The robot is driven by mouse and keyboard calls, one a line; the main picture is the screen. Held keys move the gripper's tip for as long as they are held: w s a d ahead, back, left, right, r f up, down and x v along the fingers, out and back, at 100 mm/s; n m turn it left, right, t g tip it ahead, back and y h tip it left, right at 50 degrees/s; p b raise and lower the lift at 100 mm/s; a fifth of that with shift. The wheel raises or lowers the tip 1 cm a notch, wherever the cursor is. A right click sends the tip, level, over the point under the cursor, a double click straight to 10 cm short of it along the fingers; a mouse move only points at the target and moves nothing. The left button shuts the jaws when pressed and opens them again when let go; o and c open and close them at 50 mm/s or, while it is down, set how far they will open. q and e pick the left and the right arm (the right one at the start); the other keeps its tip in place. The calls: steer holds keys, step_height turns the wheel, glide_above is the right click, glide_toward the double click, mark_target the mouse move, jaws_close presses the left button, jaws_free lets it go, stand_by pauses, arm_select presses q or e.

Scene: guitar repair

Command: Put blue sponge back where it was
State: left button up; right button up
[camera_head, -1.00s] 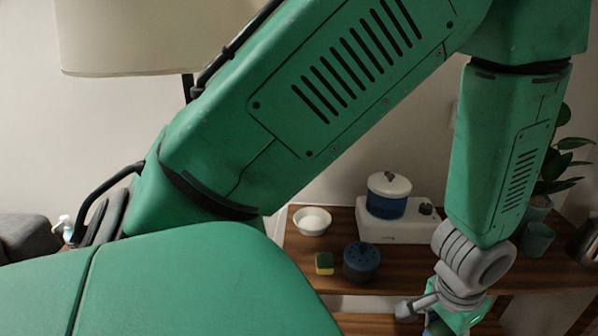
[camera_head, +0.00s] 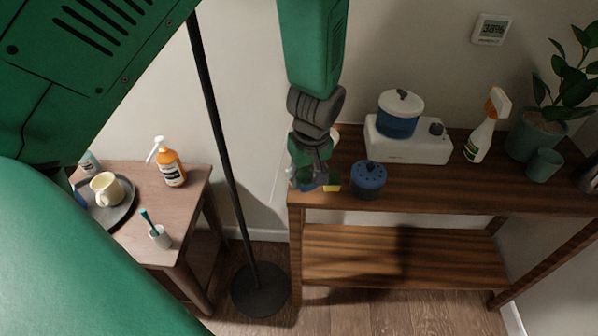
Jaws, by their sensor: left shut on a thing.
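My left gripper (camera_head: 314,177) reaches down from the top centre, over the left end of the wooden shelf. It is shut on the blue sponge (camera_head: 319,187), of which only a small blue part shows between and below the fingers. I cannot tell whether the sponge touches the shelf top. A yellow and green sponge (camera_head: 333,186) shows partly beside the gripper, mostly hidden behind it. My right gripper is not in view.
The wooden shelf (camera_head: 440,185) carries a round blue container (camera_head: 369,180), a white appliance (camera_head: 408,140), a spray bottle (camera_head: 486,128) and a potted plant (camera_head: 541,130). A side table (camera_head: 190,195) and a lamp pole (camera_head: 222,130) stand left. A white bowl is mostly hidden behind my wrist.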

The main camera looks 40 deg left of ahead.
arm_select(q)
steer(key=w+a+r+n+g+p, duration=0.15)
steer(key=w+a+n, duration=0.4)
steer(key=n, duration=0.65)
steer(key=shift+n, duration=0.3)
steer(key=f, duration=0.4)
steer(key=d+f, duration=0.1)
steer(key=f, duration=0.1)
steer(key=shift+w+d, duration=0.1)
steer(key=shift+w, duration=0.15)
steer(key=f, duration=0.4)
steer(key=shift+a, duration=0.25)
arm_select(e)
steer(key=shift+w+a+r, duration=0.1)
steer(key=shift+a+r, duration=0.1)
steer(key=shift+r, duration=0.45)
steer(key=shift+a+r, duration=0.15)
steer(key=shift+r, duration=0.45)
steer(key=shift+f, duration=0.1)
arm_select(q)
steer(key=o, duration=1)
steer(key=shift+d, duration=0.1)
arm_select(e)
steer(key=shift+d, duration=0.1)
